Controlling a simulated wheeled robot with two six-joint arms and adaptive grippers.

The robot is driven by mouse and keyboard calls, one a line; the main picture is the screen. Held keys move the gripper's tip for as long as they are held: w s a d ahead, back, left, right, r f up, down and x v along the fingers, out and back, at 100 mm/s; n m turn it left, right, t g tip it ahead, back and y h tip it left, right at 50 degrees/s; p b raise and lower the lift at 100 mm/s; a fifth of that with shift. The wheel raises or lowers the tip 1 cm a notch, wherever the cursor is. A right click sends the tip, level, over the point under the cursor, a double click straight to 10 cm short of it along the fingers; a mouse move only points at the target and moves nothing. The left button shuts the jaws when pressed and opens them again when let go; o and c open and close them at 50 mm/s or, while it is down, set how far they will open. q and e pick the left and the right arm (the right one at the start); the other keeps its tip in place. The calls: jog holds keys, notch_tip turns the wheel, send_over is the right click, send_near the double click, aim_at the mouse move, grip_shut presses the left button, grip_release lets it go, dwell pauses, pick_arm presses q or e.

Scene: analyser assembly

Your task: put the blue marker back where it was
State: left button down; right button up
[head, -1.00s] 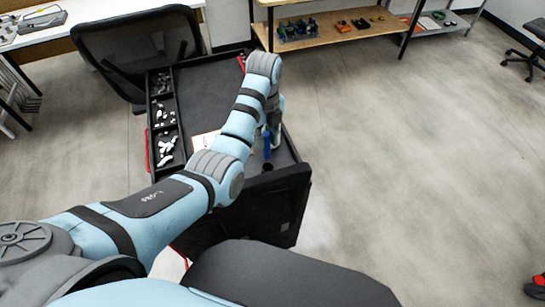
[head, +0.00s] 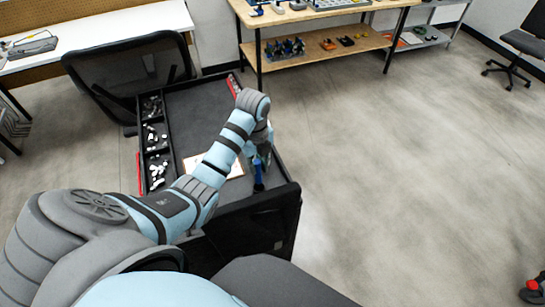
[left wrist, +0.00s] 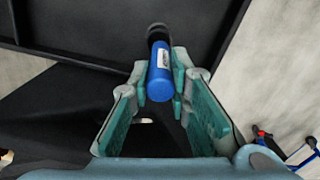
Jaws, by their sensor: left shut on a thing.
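The blue marker (head: 258,170) is held in my left gripper (head: 259,158) over the near right part of the black cart top (head: 268,199). In the left wrist view the marker (left wrist: 161,84) has a blue body, a white label and a black end pointing away from me. Both fingers of the left gripper (left wrist: 160,70) close on its sides. The marker looks roughly upright in the head view. I cannot tell whether its dark lower end touches the cart top. My right gripper is not in view.
Compartments (head: 153,139) with small white parts line the cart's left side. A paper sheet (head: 200,163) lies left of the marker, partly under my arm. A black chair (head: 125,80) stands behind the cart. Wooden shelves (head: 330,55) are further back. Open floor lies right.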

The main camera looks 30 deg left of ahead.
aim_at(258, 175)
pick_arm(q)
jog(key=shift+s+a+f, duration=0.1)
jog(key=shift+s+f, duration=0.05)
jog(key=shift+f, duration=2.6)
jog(key=c, duration=1.5)
grip_release()
jog(key=shift+f, duration=0.1)
